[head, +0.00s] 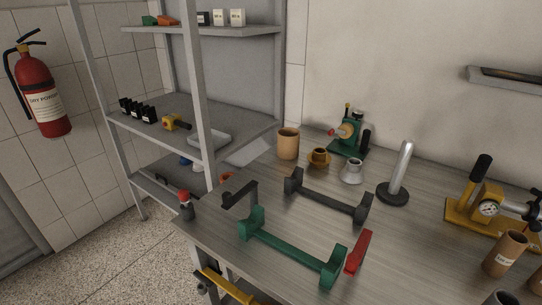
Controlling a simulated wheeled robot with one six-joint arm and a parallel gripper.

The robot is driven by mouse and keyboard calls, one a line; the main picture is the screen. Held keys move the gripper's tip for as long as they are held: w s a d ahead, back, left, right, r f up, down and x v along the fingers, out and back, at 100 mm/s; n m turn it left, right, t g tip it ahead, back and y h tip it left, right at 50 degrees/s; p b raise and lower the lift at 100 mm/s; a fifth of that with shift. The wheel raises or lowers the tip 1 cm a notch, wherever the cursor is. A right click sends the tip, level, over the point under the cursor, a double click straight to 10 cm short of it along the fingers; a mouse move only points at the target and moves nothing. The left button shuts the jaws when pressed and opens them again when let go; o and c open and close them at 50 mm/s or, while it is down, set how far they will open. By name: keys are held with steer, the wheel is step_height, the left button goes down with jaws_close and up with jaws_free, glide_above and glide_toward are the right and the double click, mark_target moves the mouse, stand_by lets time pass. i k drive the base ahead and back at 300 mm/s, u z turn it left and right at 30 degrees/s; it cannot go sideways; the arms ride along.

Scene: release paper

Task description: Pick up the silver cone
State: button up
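The silver cone (352,171) stands upright on the grey workbench (290,218). It is a small, pale metal piece with a wider base. It stands behind the dark grey cradle-like holder (327,198) and to the right of a brass-coloured flanged piece (319,158). No gripper fingers show in the head view, so I cannot see where my gripper is relative to the cone.
A silver post on a black base (394,190) stands right of the cone. A green device (349,132) is behind it and a tan cup (288,143) is to its left. A green holder (290,252) and a red piece (358,252) lie in front. Shelves (170,115) stand left.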

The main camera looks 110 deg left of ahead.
mark_target(352, 174)
steer(key=u, duration=2.65)
steer(key=k, duration=0.45)
steer(key=u, duration=0.9)
steer(key=i, duration=0.8)
steer(key=z, duration=0.55)
steer(key=i, duration=0.5)
steer(key=z, duration=0.6)
